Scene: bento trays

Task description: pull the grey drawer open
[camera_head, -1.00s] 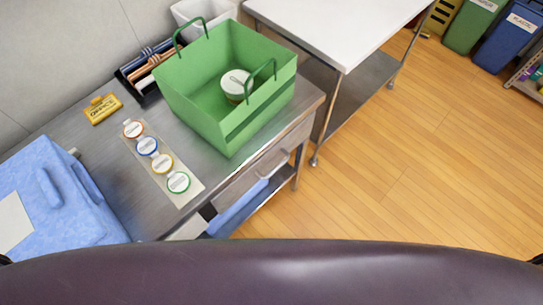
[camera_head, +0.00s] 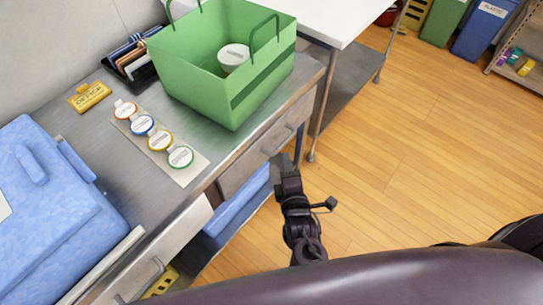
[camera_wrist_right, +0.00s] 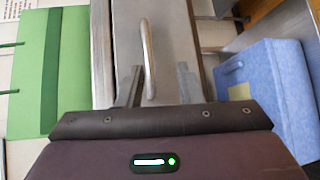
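The grey drawer (camera_head: 242,174) is in the metal table, below the green basket, and looks shut. Its bar handle (camera_wrist_right: 148,55) shows upright in the right wrist view. My right gripper (camera_head: 284,162) is in front of the drawer face in the head view. In the right wrist view the same gripper (camera_wrist_right: 159,84) is open, with one finger to each side of the handle's near end. The handle is nearer the left finger. No grip on it shows. My left gripper is not in view.
The green basket (camera_head: 215,85) holds a round white-lidded tub (camera_head: 234,55). A blue box (camera_head: 235,210) lies on the shelf below the drawer. A blue cooler (camera_head: 50,220) stands at left. A white-topped table (camera_head: 330,20) is behind.

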